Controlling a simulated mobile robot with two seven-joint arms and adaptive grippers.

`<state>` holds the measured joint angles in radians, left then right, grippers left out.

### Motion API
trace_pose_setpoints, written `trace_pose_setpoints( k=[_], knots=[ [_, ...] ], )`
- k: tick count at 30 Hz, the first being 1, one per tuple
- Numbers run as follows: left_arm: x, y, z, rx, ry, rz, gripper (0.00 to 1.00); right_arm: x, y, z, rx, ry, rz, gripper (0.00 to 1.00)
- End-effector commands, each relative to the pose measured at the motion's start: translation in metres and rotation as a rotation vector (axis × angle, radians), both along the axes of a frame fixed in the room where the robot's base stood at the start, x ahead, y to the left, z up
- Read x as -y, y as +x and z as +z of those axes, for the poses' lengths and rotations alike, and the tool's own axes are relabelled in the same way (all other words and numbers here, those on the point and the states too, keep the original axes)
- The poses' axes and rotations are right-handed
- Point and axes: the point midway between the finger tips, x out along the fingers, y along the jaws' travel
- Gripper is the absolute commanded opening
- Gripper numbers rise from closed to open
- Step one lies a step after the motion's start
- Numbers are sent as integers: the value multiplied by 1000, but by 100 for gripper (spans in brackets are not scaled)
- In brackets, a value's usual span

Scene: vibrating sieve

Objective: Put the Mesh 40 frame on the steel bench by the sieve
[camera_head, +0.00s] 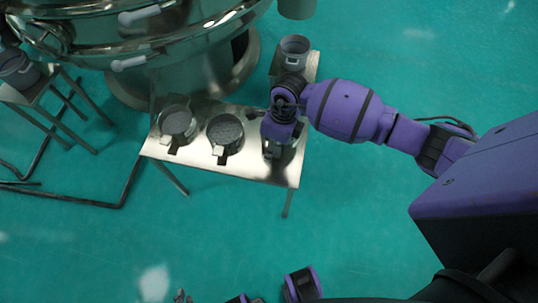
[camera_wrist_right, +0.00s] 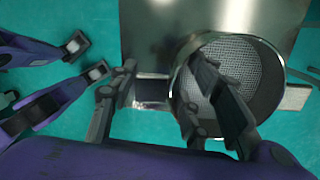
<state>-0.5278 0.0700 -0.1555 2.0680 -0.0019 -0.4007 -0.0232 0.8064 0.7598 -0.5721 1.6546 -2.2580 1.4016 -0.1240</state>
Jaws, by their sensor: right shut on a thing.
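My right gripper (camera_head: 283,108) is over the right end of the steel bench (camera_head: 225,168). In the right wrist view its fingers (camera_wrist_right: 165,75) stand either side of the near wall and dark grip block of a round steel mesh frame (camera_wrist_right: 240,62), shut on it. The right finger reaches over the mesh. In the head view the gripper and wrist mostly hide this frame. No mesh label is readable, so I cannot tell its number. It appears at bench height; contact with the top is unclear. A small grey part of my left gripper (camera_head: 183,296) shows at the bottom edge.
Two other round mesh frames, one left (camera_head: 178,122) and one in the middle (camera_head: 225,132), sit on the bench. The large steel sieve (camera_head: 130,45) stands behind it. A grey bucket (camera_head: 295,50) is behind the bench's right end. Another container (camera_head: 18,68) stands on a left stand.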

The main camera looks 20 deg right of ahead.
Motion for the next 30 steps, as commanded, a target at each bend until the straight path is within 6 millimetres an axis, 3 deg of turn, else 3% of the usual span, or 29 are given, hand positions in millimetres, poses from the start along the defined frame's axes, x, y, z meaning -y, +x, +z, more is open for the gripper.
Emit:
trace_pose_setpoints(
  k=[8, 14, 15, 20, 21, 25, 30],
  knots=[
    [0, -1, -1, -4, 0, -1, 0, -13, -6, -17, -1, 0, 1, 14],
    [0, -3, -6, -10, -1, -2, 0, -14, -6, -46, -1, -1, 0, 14],
    [1, -3, -6, -11, -1, -2, 0, -14, -6, -48, 0, 0, 1, 10],
    [1, -2, -5, -9, -1, -2, 0, -13, -6, -48, 0, -1, 2, 9],
    [1, -2, -5, -8, -1, -2, 0, -13, -7, -49, -2, -1, 1, 47],
    [1, -1, -4, -6, -2, -2, 0, -13, -6, -49, -1, -1, 1, 64],
    [1, 0, -4, -3, -2, -2, 0, -13, -6, -48, -1, -1, 1, 64]
  ],
)
